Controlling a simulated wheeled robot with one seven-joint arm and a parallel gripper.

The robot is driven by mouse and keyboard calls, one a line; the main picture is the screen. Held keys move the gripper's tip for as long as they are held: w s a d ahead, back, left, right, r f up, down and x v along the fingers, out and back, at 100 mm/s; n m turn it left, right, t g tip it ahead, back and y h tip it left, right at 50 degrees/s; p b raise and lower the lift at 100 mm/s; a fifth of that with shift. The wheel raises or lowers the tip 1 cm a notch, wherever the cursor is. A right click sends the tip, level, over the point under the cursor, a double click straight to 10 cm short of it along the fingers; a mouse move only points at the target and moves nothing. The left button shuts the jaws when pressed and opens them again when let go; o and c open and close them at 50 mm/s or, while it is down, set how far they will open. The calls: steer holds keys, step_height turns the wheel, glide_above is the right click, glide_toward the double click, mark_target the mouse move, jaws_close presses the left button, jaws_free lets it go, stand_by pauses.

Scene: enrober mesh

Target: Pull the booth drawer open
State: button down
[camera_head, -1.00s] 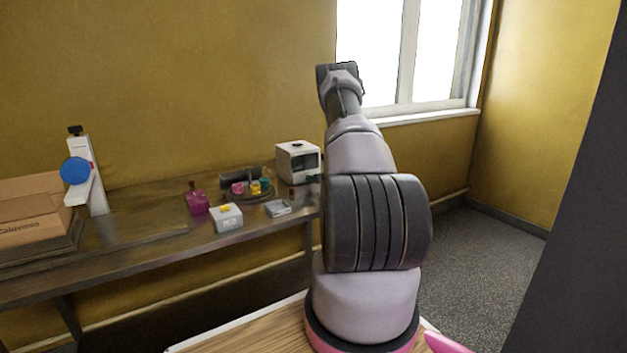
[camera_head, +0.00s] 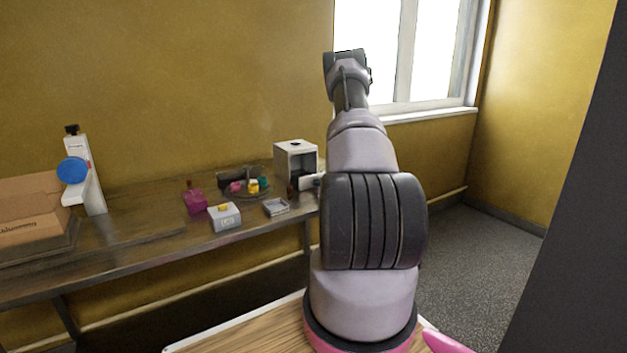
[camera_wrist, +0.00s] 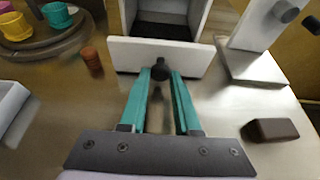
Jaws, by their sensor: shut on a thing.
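The booth (camera_head: 297,160) is a small white box near the right end of the bench. Its drawer (camera_head: 311,181) stands partly out at the front, with a dark opening above it. In the wrist view the drawer's white front panel (camera_wrist: 135,53) fills the upper middle, and the dark inside shows behind it. My gripper (camera_wrist: 160,75) has its teal fingers closed on the dark round knob (camera_wrist: 160,68) at the middle of that panel. In the head view my arm hides the gripper.
A small brown cylinder (camera_wrist: 92,62) stands just left of the drawer. A dark brown block (camera_wrist: 270,130) lies to the right, and a white stand (camera_wrist: 255,62) is behind it. A round tray (camera_wrist: 45,47) with colored cups is at the left. Bench ahead of the drawer is clear.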

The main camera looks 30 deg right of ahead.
steer(key=s, duration=0.6)
steer(key=shift+s, duration=0.1)
steer(key=c, duration=0.6)
jaws_free()
steer(key=shift+c, duration=0.2)
steer(key=v, duration=1)
steer(key=shift+s, duration=0.3)
steer(key=shift+r, duration=0.15)
